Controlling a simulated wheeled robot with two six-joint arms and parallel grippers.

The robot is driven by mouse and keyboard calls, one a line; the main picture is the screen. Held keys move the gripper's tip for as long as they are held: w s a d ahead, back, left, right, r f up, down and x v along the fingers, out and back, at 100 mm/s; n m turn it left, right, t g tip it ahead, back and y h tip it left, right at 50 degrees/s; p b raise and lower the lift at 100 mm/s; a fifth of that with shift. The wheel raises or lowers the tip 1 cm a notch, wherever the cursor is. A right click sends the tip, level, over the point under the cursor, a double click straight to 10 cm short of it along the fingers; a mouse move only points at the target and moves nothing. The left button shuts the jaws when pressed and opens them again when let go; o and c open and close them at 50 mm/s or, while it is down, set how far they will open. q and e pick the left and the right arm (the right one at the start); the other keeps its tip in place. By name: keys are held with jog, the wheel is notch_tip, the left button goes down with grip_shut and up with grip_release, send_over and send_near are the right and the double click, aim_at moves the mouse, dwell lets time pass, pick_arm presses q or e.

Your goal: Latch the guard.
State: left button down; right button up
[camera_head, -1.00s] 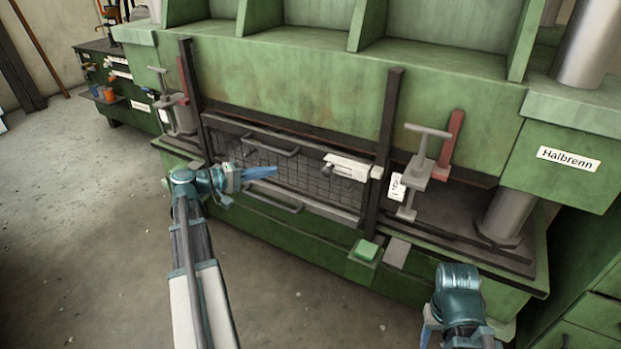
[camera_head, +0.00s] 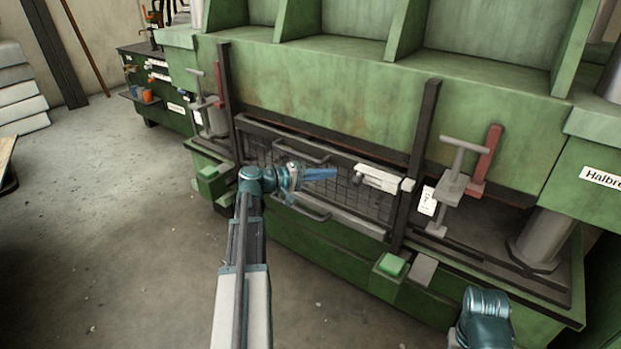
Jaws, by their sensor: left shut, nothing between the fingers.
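The guard (camera_head: 345,216) is a dark wire-mesh panel in a frame, low on the front of the green press, and it looks lowered between two dark uprights. It has an upper handle (camera_head: 300,152) and a lower handle (camera_head: 306,208). A pale bolt latch (camera_head: 382,179) with a grey knob (camera_head: 358,180) sits at its upper right. A small pale block (camera_head: 407,184) is on the right upright; I cannot tell whether the bolt enters it. My left gripper (camera_head: 335,174) is shut and empty, in front of the mesh, just left of the knob. My right gripper's fingers are not visible.
Green button boxes stand at the press's lower left (camera_head: 209,178) and lower right (camera_head: 391,265). A grey T-handled clamp (camera_head: 455,180) and red bar (camera_head: 486,158) stand right of the guard. My right arm shows at bottom right.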

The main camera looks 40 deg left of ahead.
aim_at(354, 184)
pick_arm(q)
jog(key=shift+w+d+f+b, duration=0.1)
jog(key=shift+w+d+f, duration=0.05)
jog(key=shift+d, duration=0.55)
jog(key=shift+w+d+f+b, duration=0.1)
jog(key=shift+w+d, duration=0.05)
jog(key=shift+d, duration=0.5)
jog(key=shift+w+d+f+b, duration=0.1)
jog(key=shift+w+d+f, duration=0.05)
jog(key=shift+d, duration=0.55)
jog(key=d, duration=0.4)
jog(key=shift+d, duration=0.35)
jog(key=shift+a, duration=0.1)
